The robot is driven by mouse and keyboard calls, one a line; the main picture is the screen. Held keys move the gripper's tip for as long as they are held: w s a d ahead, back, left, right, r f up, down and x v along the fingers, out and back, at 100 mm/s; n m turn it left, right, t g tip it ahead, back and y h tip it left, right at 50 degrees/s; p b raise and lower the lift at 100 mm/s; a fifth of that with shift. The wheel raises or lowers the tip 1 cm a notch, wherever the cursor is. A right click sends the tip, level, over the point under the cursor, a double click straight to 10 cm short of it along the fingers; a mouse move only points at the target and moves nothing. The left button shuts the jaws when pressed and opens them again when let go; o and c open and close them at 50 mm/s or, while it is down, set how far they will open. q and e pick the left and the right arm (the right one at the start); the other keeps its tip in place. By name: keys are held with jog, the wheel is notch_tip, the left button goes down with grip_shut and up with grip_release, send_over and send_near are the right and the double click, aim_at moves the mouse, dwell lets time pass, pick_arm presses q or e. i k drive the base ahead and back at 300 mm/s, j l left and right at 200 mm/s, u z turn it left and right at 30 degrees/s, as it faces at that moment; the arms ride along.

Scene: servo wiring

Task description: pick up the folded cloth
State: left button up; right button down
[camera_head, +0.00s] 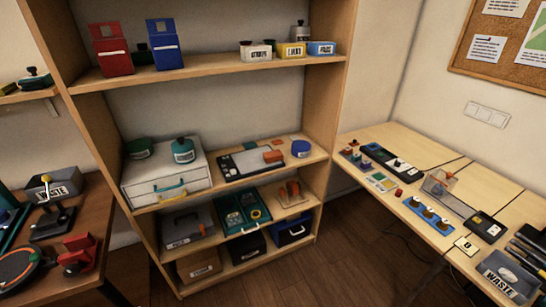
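I cannot make out a folded cloth for certain anywhere in the head view. Small orange things lie on the shelves, one at the right end of a grey panel (242,166) and one on a light board in the shelf below (292,190), but I cannot tell that either is cloth. Neither of my grippers is in view.
A wooden shelf unit (210,70) stands in the middle, holding a white drawer box (165,180), bins and cases. A light table (415,178) with devices and a waste bin (505,277) is at right. A brown table (95,210) is at left. Floor (335,270) is clear.

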aim_at(274, 156)
jog(key=i+l+u, duration=0.45)
jog(key=i+l, duration=0.2)
jog(key=l, duration=0.25)
